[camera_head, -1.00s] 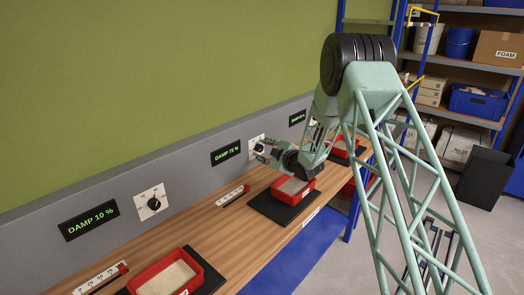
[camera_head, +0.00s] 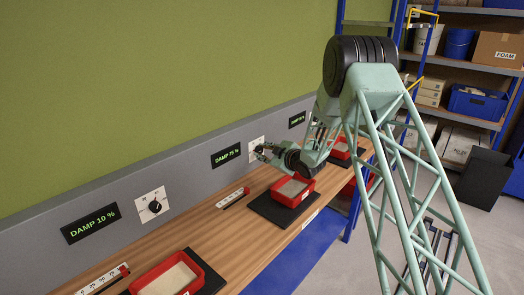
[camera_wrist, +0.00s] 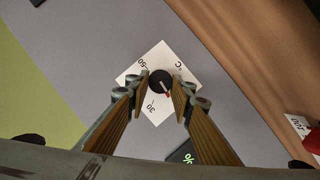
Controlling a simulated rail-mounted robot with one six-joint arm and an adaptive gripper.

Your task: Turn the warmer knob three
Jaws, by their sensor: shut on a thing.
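The warmer knob (camera_wrist: 158,80) is a round black dial on a white scale plate (camera_wrist: 132,82) marked 30, 50 and °C, on the grey wall panel. In the head view my gripper (camera_head: 262,151) is at the middle plate (camera_head: 251,142), and the knob there is mostly hidden behind the fingers.
A display (camera_head: 226,156) appears to read DAMP 75 %, left of the held knob. Another knob (camera_head: 154,206) and a DAMP 10 % display (camera_head: 91,222) are further left. Red trays (camera_head: 292,191) on black pads and a scale strip (camera_head: 233,198) lie on the wooden bench (camera_head: 226,232).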

